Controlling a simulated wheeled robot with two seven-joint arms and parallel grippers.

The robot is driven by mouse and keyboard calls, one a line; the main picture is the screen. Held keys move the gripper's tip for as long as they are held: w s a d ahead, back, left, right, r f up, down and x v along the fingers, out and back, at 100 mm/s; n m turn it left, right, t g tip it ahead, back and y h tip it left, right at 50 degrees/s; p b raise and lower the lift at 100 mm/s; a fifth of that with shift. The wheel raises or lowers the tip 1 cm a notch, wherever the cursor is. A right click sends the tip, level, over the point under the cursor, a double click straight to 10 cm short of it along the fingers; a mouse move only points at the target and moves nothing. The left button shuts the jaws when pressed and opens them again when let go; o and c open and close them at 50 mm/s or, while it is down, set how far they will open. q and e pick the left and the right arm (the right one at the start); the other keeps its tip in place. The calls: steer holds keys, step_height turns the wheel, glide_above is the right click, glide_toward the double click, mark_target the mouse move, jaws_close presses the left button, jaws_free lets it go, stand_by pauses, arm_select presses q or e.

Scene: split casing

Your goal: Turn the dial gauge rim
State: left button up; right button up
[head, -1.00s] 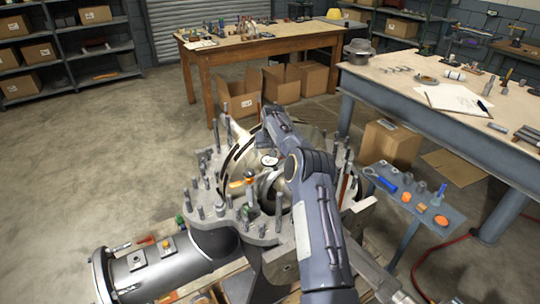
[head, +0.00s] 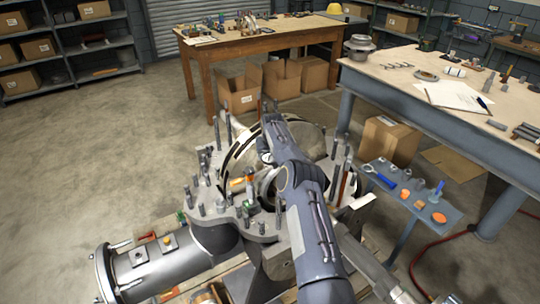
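The dial gauge (head: 265,157) shows in the head view as a small pale round face with a dark rim, inside the open casing (head: 240,228). It sits close against the left side of my arm in the picture, and part of it may be hidden. My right arm comes in from the bottom and reaches up across the casing, with its far end above the gauge in the picture. I cannot make out the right gripper's fingers or whether they touch the rim. My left gripper is not in view.
Upright studs stand around the casing flange. A grey pipe section (head: 150,268) lies at the lower left. A small side stand (head: 410,198) holds a blue wrench and orange parts at the right. A workbench (head: 400,90) stands behind it. The floor at left is clear.

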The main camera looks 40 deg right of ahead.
steer(key=shift+c, duration=0.5)
steer(key=shift+d+f+n+b, duration=0.1)
steer(key=shift+f+n+b, duration=0.05)
steer(key=shift+n+b, duration=0.35)
steer(key=shift+n+y, duration=0.6)
steer(key=shift+n, duration=0.3)
steer(key=o, duration=1)
steer(key=shift+s+r+b, duration=0.2)
steer(key=shift+r+b, duration=0.1)
steer(key=shift+r, duration=0.25)
steer(key=b+v, duration=0.2)
steer(key=v, duration=0.5)
